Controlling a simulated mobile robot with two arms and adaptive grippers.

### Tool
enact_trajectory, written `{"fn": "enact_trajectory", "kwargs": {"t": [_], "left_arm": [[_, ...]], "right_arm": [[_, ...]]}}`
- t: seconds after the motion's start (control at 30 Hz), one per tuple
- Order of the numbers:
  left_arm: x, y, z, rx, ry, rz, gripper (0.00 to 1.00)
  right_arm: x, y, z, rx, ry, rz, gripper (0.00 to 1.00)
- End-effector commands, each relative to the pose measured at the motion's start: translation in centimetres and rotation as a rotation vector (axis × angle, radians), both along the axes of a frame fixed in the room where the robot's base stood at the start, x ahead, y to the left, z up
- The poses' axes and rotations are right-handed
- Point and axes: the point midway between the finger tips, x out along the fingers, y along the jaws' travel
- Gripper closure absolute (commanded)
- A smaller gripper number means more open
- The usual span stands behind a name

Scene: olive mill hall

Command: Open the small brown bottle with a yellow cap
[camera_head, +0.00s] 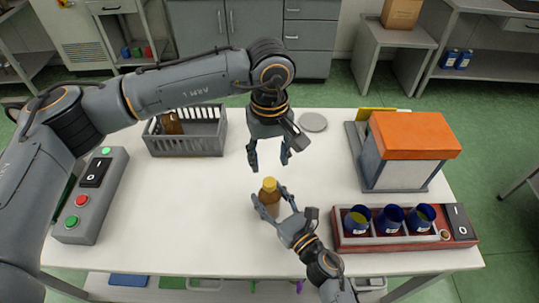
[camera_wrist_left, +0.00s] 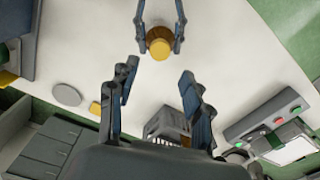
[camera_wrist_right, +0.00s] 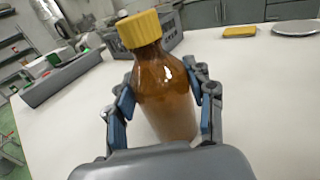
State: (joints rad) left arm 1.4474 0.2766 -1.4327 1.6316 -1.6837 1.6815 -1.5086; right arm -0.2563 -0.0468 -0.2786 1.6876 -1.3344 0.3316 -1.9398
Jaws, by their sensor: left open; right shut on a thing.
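The small brown bottle (camera_head: 270,198) stands upright near the front middle of the white table, with its yellow cap (camera_head: 269,184) on. My right gripper (camera_head: 272,200) is shut on the bottle's body; the right wrist view shows a finger on each side of the brown glass (camera_wrist_right: 165,95), below the cap (camera_wrist_right: 139,29). My left gripper (camera_head: 268,162) is open and empty, pointing down above and behind the bottle. In the left wrist view the cap (camera_wrist_left: 160,47) lies beyond the open left fingertips (camera_wrist_left: 158,85), apart from them.
A grey crate (camera_head: 188,144) with another brown bottle (camera_head: 172,123) stands at the back left. A switch box (camera_head: 92,195) is at the left, an orange-topped machine (camera_head: 408,150) at the right. A red-edged rack (camera_head: 400,240) holds blue cups at front right. A grey disc (camera_head: 313,122) lies at the back.

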Motion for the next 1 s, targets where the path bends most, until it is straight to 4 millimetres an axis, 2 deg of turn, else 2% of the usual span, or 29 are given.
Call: {"fn": "enact_trajectory", "kwargs": {"t": [0.1, 0.3, 0.47, 0.8, 1.0], "left_arm": [[0.0, 0.0, 0.0, 0.000, 0.000, -0.159, 0.51], [0.0, 0.0, -0.3, 0.000, 0.001, -0.285, 0.51], [0.0, 0.0, -2.0, -0.001, 0.003, -0.295, 0.51], [0.0, 0.0, -6.9, -0.001, 0.002, -0.293, 0.51], [0.0, 0.0, -8.0, -0.001, 0.000, -0.293, 0.51]], "right_arm": [[0.0, 0.0, -0.1, -0.001, 0.002, 0.000, 1.00], [0.0, 0.0, -0.1, -0.001, 0.002, 0.000, 1.00], [0.0, 0.0, -0.1, -0.001, 0.002, 0.000, 1.00], [0.0, 0.0, -0.1, -0.002, 0.003, 0.000, 1.00], [0.0, 0.0, -0.1, -0.002, 0.003, 0.000, 1.00]]}}
